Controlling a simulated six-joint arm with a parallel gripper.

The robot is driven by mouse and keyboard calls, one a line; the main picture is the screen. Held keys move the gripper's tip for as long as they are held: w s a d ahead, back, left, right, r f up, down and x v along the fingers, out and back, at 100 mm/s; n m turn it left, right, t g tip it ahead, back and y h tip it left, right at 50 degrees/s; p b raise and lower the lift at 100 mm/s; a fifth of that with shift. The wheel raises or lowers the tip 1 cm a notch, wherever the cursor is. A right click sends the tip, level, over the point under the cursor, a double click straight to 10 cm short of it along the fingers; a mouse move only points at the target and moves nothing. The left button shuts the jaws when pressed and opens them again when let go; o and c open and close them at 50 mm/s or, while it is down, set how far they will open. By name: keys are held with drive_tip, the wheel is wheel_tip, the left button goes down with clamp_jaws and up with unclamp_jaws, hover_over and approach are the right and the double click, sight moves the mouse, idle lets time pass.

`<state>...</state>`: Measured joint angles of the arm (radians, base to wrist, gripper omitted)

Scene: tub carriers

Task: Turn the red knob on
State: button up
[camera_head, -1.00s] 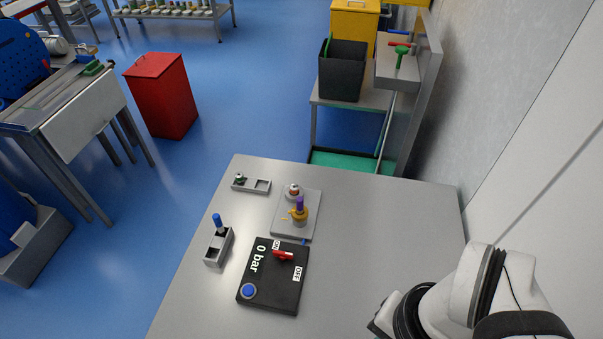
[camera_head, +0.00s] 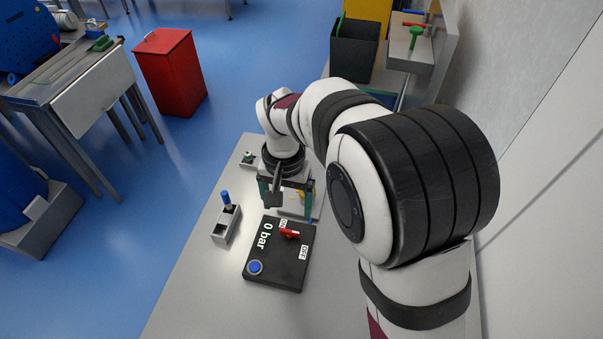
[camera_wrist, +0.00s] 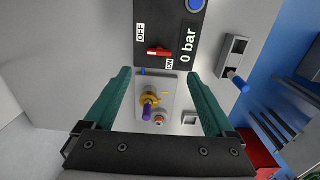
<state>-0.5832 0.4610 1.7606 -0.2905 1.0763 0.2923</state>
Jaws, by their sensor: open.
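The red knob (camera_head: 289,234) sits on a black panel (camera_head: 272,274) marked "0 bar", with ON and OFF labels and a blue button (camera_head: 255,267). In the wrist view the red knob (camera_wrist: 158,52) lies beyond my fingertips, near the ON label, its handle lying crosswise on the panel. My gripper (camera_head: 288,195) is open and empty above the grey plate behind the panel. In the wrist view its green fingers (camera_wrist: 160,78) stand wide apart. Between them shows the plate with a yellow and purple fitting (camera_wrist: 149,102), apart from the fingers.
A grey two-slot block (camera_head: 227,224) with a blue-topped peg stands left of the panel. Another small block (camera_head: 247,158) is near the table's far edge. A wall runs along the right.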

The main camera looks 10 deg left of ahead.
sight(289, 231)
wheel_tip(289, 231, down, 11)
drive_tip(key=shift+r, duration=0.15)
drive_tip(key=c, duration=1.4)
